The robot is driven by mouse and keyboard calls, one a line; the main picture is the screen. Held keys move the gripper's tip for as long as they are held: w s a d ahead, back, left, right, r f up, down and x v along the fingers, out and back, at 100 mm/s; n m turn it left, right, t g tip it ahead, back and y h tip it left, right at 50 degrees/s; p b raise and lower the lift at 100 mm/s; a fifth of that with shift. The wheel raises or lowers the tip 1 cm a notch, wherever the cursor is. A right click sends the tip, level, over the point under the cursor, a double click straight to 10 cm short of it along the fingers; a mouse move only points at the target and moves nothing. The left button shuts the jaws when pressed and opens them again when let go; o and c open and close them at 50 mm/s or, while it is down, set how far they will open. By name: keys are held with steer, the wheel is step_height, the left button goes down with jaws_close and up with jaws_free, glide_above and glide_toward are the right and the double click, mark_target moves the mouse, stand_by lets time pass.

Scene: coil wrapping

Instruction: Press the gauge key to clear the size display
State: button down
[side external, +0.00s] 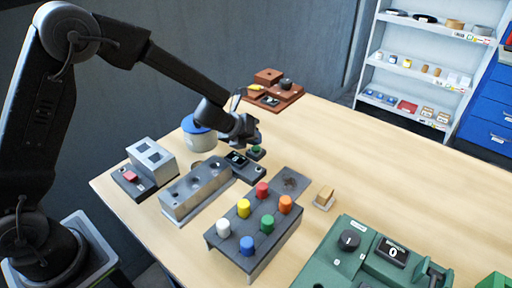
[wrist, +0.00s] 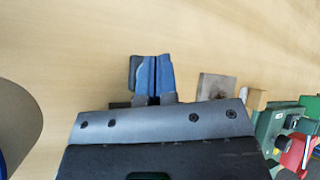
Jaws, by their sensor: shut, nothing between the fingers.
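A dark gauge block with a small lit display (side external: 237,159) stands at the right end of the grey metal block. A green key (side external: 256,150) on a dark base is beside the display. My gripper (side external: 256,138) is just above the green key in the side view; I cannot tell whether it touches. In the wrist view my gripper's blue fingers (wrist: 154,76) are shut together with nothing between them. The key and display are not visible there. The display's characters are too small to read.
A grey holed block (side external: 193,190) and a blue-lidded round container (side external: 198,133) stand close by. A rack of coloured pegs (side external: 254,235) and a green machine (side external: 365,260) are in front. A red-brown tray (side external: 275,95) is behind.

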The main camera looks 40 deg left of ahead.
mark_target(254, 147)
steer(key=shift+f, duration=0.45)
stand_by(0.4)
steer(key=shift+r, duration=0.9)
steer(key=shift+r, duration=2.5)
steer(key=shift+r, duration=0.1)
